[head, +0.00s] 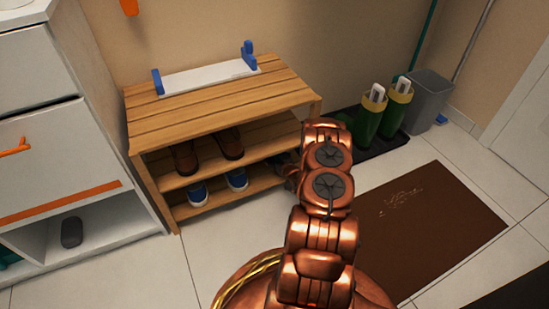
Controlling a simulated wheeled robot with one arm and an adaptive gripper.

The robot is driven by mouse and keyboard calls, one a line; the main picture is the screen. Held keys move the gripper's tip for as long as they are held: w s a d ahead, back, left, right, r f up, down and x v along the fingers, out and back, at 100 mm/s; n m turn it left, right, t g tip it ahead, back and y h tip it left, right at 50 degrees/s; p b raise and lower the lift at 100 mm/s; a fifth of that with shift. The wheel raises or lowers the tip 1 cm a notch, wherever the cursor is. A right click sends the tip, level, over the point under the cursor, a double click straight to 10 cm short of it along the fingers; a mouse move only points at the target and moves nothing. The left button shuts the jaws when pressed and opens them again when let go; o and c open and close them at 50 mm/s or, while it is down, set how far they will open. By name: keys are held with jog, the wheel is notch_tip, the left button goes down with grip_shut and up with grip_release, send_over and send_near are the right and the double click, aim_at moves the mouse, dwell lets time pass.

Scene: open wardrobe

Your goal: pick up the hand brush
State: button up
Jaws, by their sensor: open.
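I cannot make out a hand brush for certain in the head view. A small dark grey rounded object (72,232) lies in the open bottom compartment of the white cabinet at the left; I cannot tell whether it is a brush. My copper arm rises from the bottom centre. My gripper (285,168) shows only in part as a dark shape left of the arm, near the right end of the wooden shoe rack (215,110). It is open. The arm hides most of it and whatever is behind it.
The rack holds brown shoes (208,150), blue shoes (218,187) and, on top, a white board with blue ends (205,77). Green boots (381,113) and a grey bin (430,100) stand at the back right. A brown mat (430,230) lies on the floor right of my arm.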

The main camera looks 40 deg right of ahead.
jog(key=c, duration=1.2)
jog(key=shift+r+p, duration=0.45)
jog(key=shift+r, duration=0.2)
jog(key=r+p, duration=0.1)
jog(key=s+r+p, duration=0.1)
jog(key=shift+s+r, duration=0.15)
jog(key=shift+r, duration=0.2)
jog(key=s+p, duration=0.1)
jog(key=s, duration=0.4)
jog(key=s+p, duration=0.2)
jog(key=s, duration=0.3)
jog(key=s+a+r+p, duration=0.1)
jog(key=s, duration=0.3)
jog(key=shift+s, duration=0.4)
